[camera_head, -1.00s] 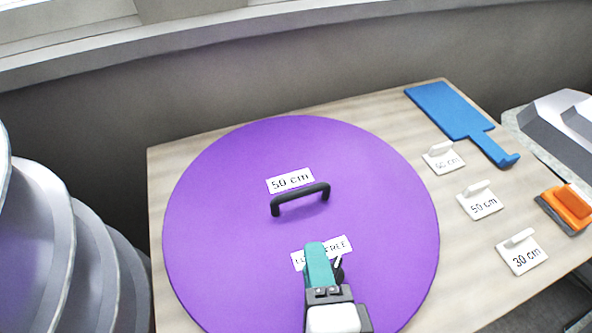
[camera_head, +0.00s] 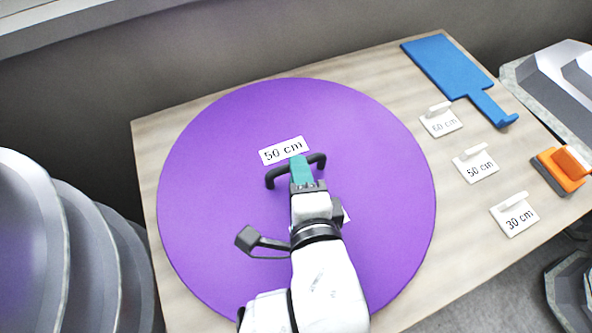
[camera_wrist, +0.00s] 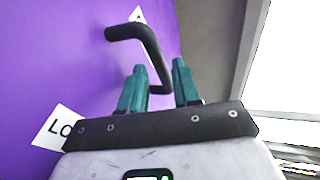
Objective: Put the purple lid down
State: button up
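The purple lid (camera_head: 215,225) is a large flat disc lying on the wooden table in the head view. Its black bar handle (camera_head: 273,178) stands near the middle, beside a "50 cm" label (camera_head: 283,151). My gripper (camera_head: 300,162) has teal fingers and is over the handle, hiding the middle of its bar. In the wrist view the two fingers (camera_wrist: 159,66) stand apart, with part of the handle (camera_wrist: 148,38) showing between and beyond them. I cannot tell whether either finger touches it. A second label on the lid is mostly hidden by my arm.
On the table's right lie a blue paddle-like tool (camera_head: 452,72), "60 cm" (camera_head: 440,122), "50 cm" (camera_head: 476,165) and "30 cm" (camera_head: 515,215) tags, and an orange block (camera_head: 560,170). Large grey rounded shapes (camera_head: 70,230) stand at the left. A wall rises behind the table.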

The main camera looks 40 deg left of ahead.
jog(key=shift+p+x, duration=0.35)
jog(key=shift+x, duration=1.35)
jog(key=shift+c, duration=0.3)
grip_shut()
jog(key=shift+r, duration=0.1)
